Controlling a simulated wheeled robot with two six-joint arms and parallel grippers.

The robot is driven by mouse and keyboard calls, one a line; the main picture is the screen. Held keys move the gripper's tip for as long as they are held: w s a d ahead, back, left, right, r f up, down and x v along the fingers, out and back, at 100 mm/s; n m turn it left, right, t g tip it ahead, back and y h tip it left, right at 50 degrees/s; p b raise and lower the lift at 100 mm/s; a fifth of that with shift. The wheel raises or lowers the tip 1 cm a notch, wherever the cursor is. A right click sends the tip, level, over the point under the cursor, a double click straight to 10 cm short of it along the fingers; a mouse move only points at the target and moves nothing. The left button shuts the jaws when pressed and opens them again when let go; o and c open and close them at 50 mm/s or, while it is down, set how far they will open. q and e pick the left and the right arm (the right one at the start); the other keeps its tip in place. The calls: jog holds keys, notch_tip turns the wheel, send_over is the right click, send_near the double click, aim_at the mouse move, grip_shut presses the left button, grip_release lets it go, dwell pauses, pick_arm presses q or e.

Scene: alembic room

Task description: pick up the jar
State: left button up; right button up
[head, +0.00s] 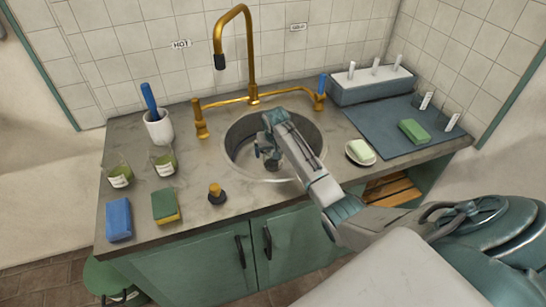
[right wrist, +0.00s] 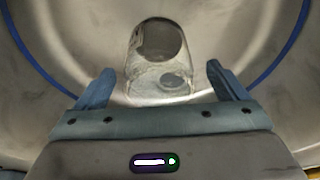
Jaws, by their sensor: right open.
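A clear glass jar (right wrist: 158,65) lies in the metal sink basin (head: 236,150) in the right wrist view. It appears between and beyond the two blue fingers. My right gripper (right wrist: 160,86) is open, with a finger on each side of the jar and a gap to both. In the head view my right gripper (head: 267,152) reaches down into the sink, and the arm and gripper hide most of what lies under them. I cannot make out the jar clearly there. My left gripper is not in view.
A brass faucet (head: 249,60) rises behind the sink. On the counter's left stand a brush cup (head: 159,128), glasses of green liquid (head: 120,177), sponges (head: 166,207) and a stopper (head: 216,195). On the right are a soap dish (head: 360,153), a mat (head: 385,122) and glasses (head: 452,122).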

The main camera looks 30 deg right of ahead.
jog(key=shift+x, duration=1.1)
jog(key=shift+w+d+f, duration=0.1)
jog(key=shift+d+f, duration=0.05)
jog(key=shift+f, duration=0.35)
jog(key=shift+c, duration=1.2)
jog(key=c, duration=1.1)
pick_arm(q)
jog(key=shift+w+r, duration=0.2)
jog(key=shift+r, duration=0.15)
pick_arm(e)
jog(key=shift+r, duration=0.1)
jog(key=shift+c, duration=0.3)
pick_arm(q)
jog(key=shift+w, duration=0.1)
pick_arm(e)
jog(key=shift+r, duration=0.15)
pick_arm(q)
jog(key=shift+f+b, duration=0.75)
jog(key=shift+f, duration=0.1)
pick_arm(e)
notch_tip(320, 180, up, 10)
jog(key=shift+f, duration=0.25)
